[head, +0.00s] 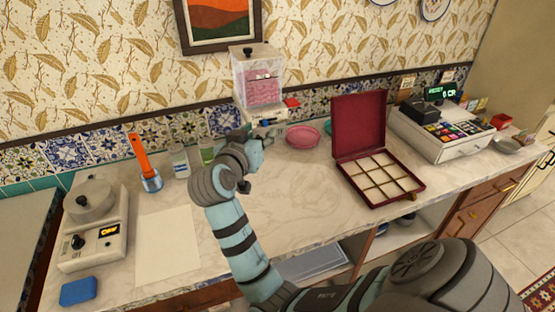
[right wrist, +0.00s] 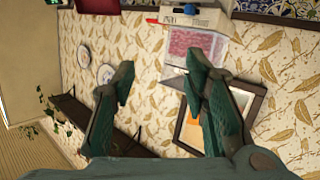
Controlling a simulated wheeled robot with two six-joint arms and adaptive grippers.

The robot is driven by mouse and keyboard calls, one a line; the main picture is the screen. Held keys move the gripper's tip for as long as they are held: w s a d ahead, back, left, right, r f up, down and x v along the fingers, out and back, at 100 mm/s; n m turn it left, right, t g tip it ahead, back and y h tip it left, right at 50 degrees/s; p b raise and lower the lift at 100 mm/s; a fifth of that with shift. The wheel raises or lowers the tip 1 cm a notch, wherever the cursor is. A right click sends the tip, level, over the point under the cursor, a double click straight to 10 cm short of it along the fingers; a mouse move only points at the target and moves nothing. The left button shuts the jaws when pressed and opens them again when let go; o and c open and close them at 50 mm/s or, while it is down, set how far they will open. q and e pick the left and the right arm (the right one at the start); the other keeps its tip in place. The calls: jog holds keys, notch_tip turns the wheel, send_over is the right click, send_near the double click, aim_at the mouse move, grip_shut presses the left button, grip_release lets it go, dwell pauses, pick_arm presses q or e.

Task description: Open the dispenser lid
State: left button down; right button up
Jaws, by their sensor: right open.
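The dispenser (head: 262,75) stands at the back of the counter against the wall in the head view. My left gripper is not in view.
A pink dish (head: 303,136) and an open red box (head: 360,125) stand right of the dispenser. A cash register (head: 445,135) is farther right. Left are a scale (head: 95,225), an orange-handled tool (head: 139,155) and jars (head: 180,163). A framed picture (head: 222,22) hangs above.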

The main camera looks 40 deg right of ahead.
notch_tip(320, 180, down, 7)
jog(key=s+n+y, duration=0.2)
jog(key=shift+s+a+f, duration=0.2)
jog(key=shift+s+a, duration=0.05)
jog(key=shift+a, duration=0.1)
